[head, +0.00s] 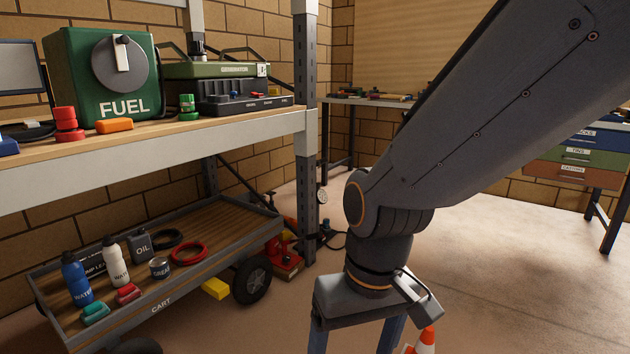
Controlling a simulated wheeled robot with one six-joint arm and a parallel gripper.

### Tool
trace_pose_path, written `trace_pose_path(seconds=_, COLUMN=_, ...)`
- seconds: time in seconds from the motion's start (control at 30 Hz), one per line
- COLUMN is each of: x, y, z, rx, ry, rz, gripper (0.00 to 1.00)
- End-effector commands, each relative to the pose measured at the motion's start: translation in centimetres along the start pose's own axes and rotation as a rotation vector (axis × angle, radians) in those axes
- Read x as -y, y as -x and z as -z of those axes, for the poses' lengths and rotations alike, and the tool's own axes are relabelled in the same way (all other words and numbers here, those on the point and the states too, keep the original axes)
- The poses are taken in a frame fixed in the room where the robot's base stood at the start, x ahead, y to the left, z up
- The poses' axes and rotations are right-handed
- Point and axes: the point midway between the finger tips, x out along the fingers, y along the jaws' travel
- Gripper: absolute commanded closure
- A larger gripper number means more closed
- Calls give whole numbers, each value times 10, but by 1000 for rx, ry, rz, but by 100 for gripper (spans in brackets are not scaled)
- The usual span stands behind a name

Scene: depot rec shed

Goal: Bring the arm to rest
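My arm (480,110) comes in from the upper right and reaches down across the middle of the head view. My gripper (354,340) points down at the bottom of the picture. Its two blue-grey fingers stand well apart, with bare floor showing between them. The fingertips are cut off by the lower edge. I see nothing held between the visible parts of the fingers. The gripper appears to the right of the cart (185,289), over open floor.
A workbench (200,128) at left bears a green fuel box (75,70) and a generator (215,70). The cart below holds bottles and cans. An orange cone (427,338) stands partly hidden beside my gripper. A drawer unit (570,175) is at right. Floor (500,270) is clear at centre right.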

Motion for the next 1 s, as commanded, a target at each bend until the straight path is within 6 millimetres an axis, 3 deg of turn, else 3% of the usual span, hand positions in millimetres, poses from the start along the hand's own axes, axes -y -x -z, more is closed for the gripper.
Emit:
trace_pose_path(seconds=0.03, x=-6, y=19, z=-3, rx=3, ry=-23, rz=-6, gripper=22)
trace_pose_path(seconds=0.7, x=-89, y=149, z=-40, rx=31, ry=-265, rz=-72, gripper=22)
trace_pose_path(seconds=1.0, x=-110, y=175, z=-54, rx=38, ry=-321, rz=-84, gripper=22)
